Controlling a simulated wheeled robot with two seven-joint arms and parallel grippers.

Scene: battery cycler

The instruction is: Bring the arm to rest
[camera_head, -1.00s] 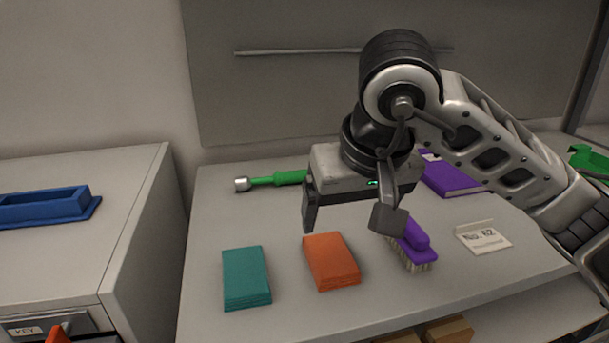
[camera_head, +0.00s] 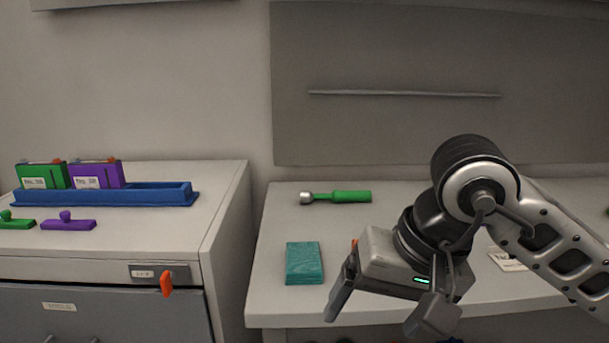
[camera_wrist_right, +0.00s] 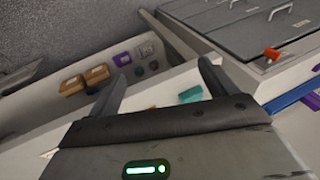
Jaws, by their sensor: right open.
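My right gripper (camera_head: 383,318) is open and empty at the front edge of the light table (camera_head: 285,307) in the head view. In the right wrist view its two fingers (camera_wrist_right: 160,88) stand wide apart with nothing between them. The right arm comes in from the right and covers part of the table. My left gripper is in neither view.
A teal block (camera_head: 304,263) and a green-handled tool (camera_head: 338,197) lie on the table. A label card (camera_head: 507,260) is partly hidden behind my arm. On the left, a cabinet (camera_head: 222,196) carries a blue tray (camera_head: 160,197) with green (camera_head: 42,177) and purple (camera_head: 97,177) cases.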

